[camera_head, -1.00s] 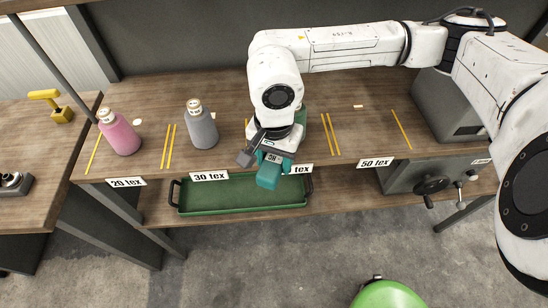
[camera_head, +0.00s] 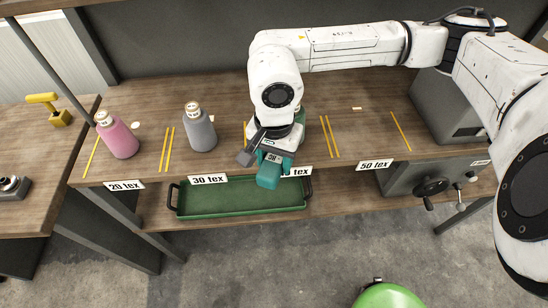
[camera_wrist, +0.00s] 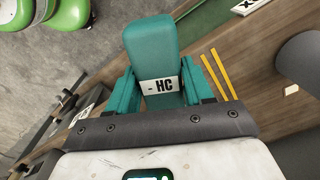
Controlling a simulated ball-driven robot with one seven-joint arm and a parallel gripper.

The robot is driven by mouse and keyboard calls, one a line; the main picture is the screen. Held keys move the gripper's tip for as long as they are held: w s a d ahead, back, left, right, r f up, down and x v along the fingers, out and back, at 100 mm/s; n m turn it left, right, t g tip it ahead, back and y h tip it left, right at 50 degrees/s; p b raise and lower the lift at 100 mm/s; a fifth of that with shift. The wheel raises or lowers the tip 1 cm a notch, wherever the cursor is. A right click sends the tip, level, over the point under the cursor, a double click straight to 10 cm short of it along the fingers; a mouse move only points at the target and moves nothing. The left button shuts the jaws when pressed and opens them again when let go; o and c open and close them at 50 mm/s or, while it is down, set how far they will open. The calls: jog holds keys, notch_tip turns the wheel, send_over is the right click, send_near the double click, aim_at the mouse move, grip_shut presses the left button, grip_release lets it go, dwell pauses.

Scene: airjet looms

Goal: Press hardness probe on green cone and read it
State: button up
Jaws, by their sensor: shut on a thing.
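My gripper (camera_head: 268,158) is shut on a teal block-shaped probe (camera_head: 269,173) with a white label. In the wrist view the probe (camera_wrist: 150,42) sits between the two teal fingers, and its label reads "- HC". In the head view the probe hangs at the shelf's front edge, over the back of the green tray. A green cone (camera_head: 303,117) stands on the shelf behind my wrist, mostly hidden; only a strip of its right side shows. I cannot tell whether the probe touches it. No reading is legible.
A pink cone (camera_head: 118,138) and a grey cone (camera_head: 200,130) stand on the wooden shelf (camera_head: 350,95) to the left. A green tray (camera_head: 240,208) lies below the front edge. A grey box (camera_head: 440,105) stands at the right.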

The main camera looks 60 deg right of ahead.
aim_at(264, 184)
jog(key=shift+w+d, duration=0.1)
jog(key=shift+d, duration=0.3)
dwell(0.8)
dwell(0.7)
jog(key=shift+s+a+b, duration=0.25)
jog(key=shift+a+b, duration=0.25)
jog(key=shift+a, duration=0.65)
jog(key=shift+s+a+b, duration=0.25)
jog(key=shift+a+b, duration=0.25)
jog(key=shift+a, duration=0.65)
jog(key=shift+s+a+b, duration=0.25)
jog(key=shift+a+b, duration=0.25)
jog(key=shift+a, duration=0.65)
